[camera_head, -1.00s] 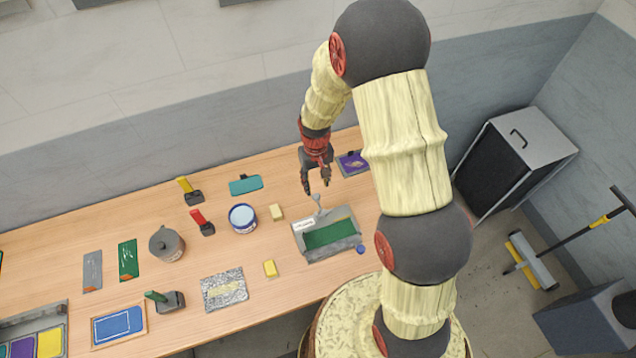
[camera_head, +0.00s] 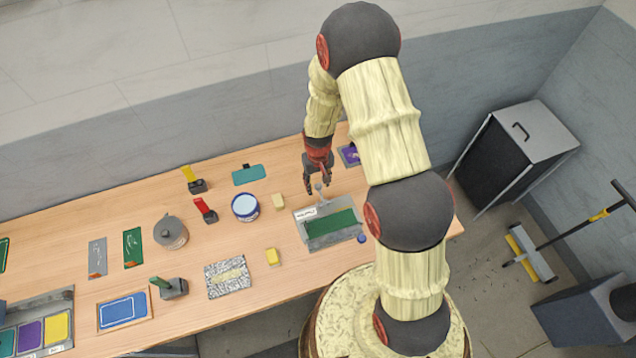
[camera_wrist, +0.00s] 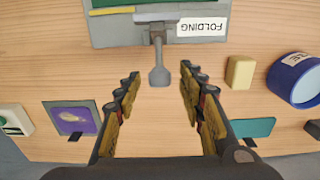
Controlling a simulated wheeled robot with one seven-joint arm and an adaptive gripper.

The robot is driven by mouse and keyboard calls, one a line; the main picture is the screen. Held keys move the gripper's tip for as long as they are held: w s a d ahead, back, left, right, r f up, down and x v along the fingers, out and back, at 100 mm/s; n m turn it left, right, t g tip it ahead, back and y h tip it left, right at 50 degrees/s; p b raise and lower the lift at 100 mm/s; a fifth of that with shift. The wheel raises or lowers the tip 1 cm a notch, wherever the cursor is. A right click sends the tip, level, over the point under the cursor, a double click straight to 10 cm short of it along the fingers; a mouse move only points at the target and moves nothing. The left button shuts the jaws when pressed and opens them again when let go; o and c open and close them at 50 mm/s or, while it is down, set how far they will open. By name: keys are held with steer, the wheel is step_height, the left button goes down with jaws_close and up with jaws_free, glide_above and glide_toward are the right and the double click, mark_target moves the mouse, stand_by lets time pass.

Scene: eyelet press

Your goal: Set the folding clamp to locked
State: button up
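The folding clamp (camera_head: 332,224) is a grey body with a green panel, standing near the right end of the table. It also shows at the top of the wrist view (camera_wrist: 115,33), with a white label reading FOLDING. Its grey lever (camera_wrist: 158,62) sticks out from the body toward my gripper and ends in a rounded paddle. My gripper (camera_wrist: 159,80) is open and empty, with one finger on each side of the lever's end. No finger visibly touches it. In the head view my gripper (camera_head: 318,189) is at the lever, on the clamp's wall side.
A yellow block (camera_head: 278,201) and a blue-rimmed tub (camera_head: 245,207) stand left of the clamp. A small blue knob (camera_head: 361,239) is at its front right corner. A purple card (camera_head: 349,155) lies behind. Red (camera_head: 205,210) and yellow (camera_head: 194,179) levers stand farther left.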

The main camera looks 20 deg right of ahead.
steer(key=shift+c, duration=0.8)
jaws_close()
